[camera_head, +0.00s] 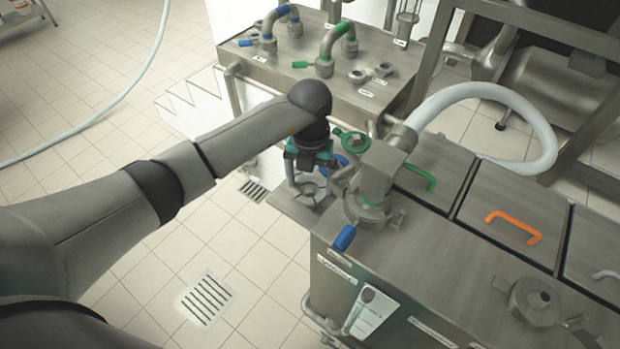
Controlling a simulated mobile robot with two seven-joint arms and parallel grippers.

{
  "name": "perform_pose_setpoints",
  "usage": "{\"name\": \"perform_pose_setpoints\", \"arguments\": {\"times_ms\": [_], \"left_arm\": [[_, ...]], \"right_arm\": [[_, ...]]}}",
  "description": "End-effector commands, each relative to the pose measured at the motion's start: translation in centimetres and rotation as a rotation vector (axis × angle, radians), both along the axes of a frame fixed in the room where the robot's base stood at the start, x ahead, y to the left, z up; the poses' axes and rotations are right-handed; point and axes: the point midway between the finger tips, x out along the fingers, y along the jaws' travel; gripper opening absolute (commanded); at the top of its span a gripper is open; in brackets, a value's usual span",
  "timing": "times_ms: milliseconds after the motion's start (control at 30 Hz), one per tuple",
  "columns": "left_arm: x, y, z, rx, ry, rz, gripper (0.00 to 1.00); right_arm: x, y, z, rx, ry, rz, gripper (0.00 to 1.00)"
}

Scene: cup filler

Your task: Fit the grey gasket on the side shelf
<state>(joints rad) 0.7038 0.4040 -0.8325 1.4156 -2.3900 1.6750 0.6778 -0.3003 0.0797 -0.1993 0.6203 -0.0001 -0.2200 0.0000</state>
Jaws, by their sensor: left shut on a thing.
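My left gripper (308,180) is low over the side shelf (287,207), the small metal ledge on the left side of the filler machine. Its fingers are shut around a small grey piece with a round outline, which appears to be the grey gasket (309,189). The piece is at or just above the shelf surface; I cannot tell whether it touches. The fingers and wrist hide part of it. Just right of the gripper stands a metal valve head (376,178) with a blue handle (344,238). My right gripper is out of view.
A green-handled fitting (352,142) sits close behind the gripper. The thick white hose (490,92) loops from the valve head. Lids with green (417,177) and orange (513,227) handles lie to the right. Tiled floor at left is open.

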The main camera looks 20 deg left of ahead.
Motion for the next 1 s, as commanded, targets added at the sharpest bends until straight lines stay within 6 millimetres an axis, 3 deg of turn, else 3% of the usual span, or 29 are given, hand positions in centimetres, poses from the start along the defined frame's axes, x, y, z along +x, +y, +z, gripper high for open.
{"name": "perform_pose_setpoints", "arguments": {"times_ms": [567,600,700,1000], "left_arm": [[0.0,0.0,-1.5,0.0,0.0,0.001,0.38],[0.0,0.0,-1.5,0.0,0.0,0.001,0.93],[0.0,0.0,-1.4,0.0,0.0,0.001,1.0],[0.1,0.0,-0.8,-0.001,-0.002,0.0,1.0]], "right_arm": [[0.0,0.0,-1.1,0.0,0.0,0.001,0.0],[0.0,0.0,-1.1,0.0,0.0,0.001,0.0],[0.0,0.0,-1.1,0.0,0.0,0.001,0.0],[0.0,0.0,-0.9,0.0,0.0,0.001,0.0]]}}
